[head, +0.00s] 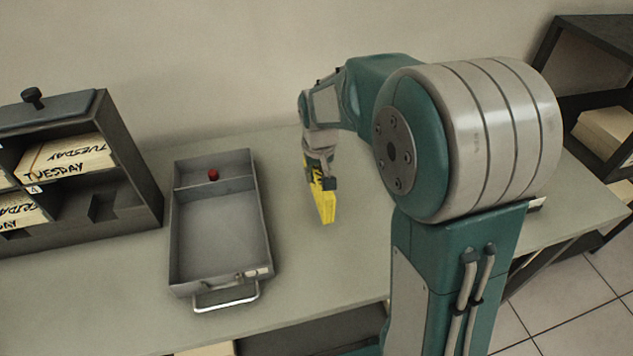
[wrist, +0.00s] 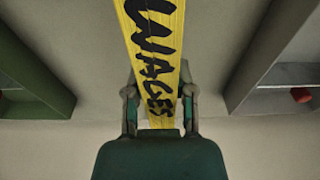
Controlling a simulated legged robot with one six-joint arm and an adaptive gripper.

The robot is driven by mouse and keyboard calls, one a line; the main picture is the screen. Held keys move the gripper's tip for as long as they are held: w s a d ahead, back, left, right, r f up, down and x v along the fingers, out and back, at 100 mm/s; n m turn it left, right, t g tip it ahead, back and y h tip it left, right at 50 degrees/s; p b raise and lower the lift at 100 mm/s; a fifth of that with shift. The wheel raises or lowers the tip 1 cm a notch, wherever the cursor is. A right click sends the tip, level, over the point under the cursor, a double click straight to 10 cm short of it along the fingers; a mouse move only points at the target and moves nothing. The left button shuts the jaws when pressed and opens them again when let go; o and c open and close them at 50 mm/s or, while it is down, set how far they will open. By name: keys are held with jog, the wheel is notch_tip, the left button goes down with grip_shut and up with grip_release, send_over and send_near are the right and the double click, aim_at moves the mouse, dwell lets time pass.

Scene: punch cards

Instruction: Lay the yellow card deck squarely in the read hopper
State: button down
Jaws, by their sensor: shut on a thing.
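The yellow card deck (head: 326,206) hangs from my gripper (head: 320,178) in the head view, its long side pointing down, over the table to the right of a grey tray (head: 183,240). In the wrist view the deck (wrist: 153,45) is lettered WAGES, and my gripper (wrist: 159,108) is shut on it with a finger at each side. The grey tray has a cross wall, a red knob (head: 213,175) and a front handle; its inside looks empty. Parts of a greenish tray (wrist: 35,80) and a grey one (wrist: 262,75) flank the deck. I cannot tell which is the read hopper.
A dark rack (head: 130,160) at the left holds decks marked TUESDAY (head: 70,160) and FRIDAY (head: 18,212). Dark shelves (head: 590,75) stand at the far right. The table (head: 330,275) is clear around the grey tray's right side; my arm hides part of it.

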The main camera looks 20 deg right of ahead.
jog(key=shift+w+f, duration=0.25)
jog(key=shift+f, duration=1.55)
jog(key=shift+c, duration=2.2)
grip_release()
jog(key=shift+f, duration=0.1)
